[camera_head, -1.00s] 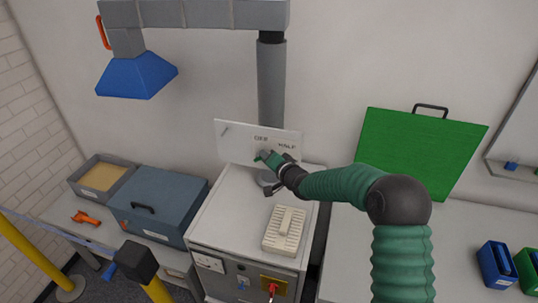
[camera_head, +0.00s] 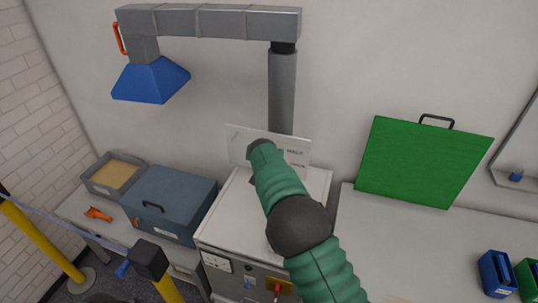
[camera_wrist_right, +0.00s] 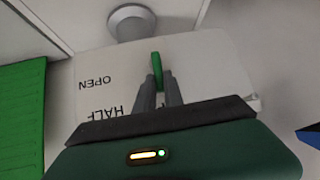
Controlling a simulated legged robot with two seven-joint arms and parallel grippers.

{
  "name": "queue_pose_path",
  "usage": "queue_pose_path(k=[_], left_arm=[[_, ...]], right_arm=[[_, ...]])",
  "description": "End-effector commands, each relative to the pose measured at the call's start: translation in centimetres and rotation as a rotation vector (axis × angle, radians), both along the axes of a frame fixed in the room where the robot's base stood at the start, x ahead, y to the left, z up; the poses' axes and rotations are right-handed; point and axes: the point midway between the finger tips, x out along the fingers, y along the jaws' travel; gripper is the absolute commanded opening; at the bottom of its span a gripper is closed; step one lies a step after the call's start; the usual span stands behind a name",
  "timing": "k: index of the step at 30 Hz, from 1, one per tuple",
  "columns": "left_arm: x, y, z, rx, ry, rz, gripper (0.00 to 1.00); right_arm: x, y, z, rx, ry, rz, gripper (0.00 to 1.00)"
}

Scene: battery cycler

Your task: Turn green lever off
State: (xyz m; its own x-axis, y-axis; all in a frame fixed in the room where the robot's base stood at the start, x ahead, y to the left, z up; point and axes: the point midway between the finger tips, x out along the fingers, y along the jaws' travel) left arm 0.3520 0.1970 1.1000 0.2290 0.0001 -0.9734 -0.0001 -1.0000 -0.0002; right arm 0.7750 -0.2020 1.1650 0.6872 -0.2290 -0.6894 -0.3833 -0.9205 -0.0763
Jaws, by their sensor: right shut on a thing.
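The green lever (camera_wrist_right: 157,68) shows in the right wrist view in front of a white plate (camera_wrist_right: 205,55) marked OPEN and HALF. My right gripper (camera_wrist_right: 158,88) is shut on the lever, with its two grey fingers on either side of it. In the head view the white plate (camera_head: 239,136) stands on the wall side of the white cabinet, at the foot of the grey duct. My right arm covers part of the plate, the lever and the gripper there. My left gripper is not in view.
A blue hood (camera_head: 150,80) hangs from the grey duct (camera_head: 282,95). A blue-grey box (camera_head: 170,200) and a sand-filled tray (camera_head: 115,175) stand left of the white cabinet (camera_head: 232,215). A green board (camera_head: 422,160) leans on the wall at right.

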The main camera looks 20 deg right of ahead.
Motion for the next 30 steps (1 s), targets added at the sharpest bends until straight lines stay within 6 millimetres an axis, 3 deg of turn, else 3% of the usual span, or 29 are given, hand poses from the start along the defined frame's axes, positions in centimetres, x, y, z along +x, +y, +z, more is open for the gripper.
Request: queue_pose_path(k=[1,22,23,27,30], left_arm=[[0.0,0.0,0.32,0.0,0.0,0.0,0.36],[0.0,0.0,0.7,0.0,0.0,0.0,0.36],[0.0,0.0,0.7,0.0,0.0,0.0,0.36],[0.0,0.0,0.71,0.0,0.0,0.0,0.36],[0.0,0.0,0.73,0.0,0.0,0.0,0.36]], right_arm=[[-0.26,0.34,-0.71,-0.015,0.029,0.001,0.0],[-0.22,0.53,-1.13,-0.073,0.075,-0.003,0.0],[-0.22,0.53,-1.13,-0.073,0.075,-0.003,0.15],[-0.11,0.47,-0.83,-0.073,0.07,-0.002,0.34],[-0.08,0.45,-0.61,-0.074,0.066,-0.002,0.34]])
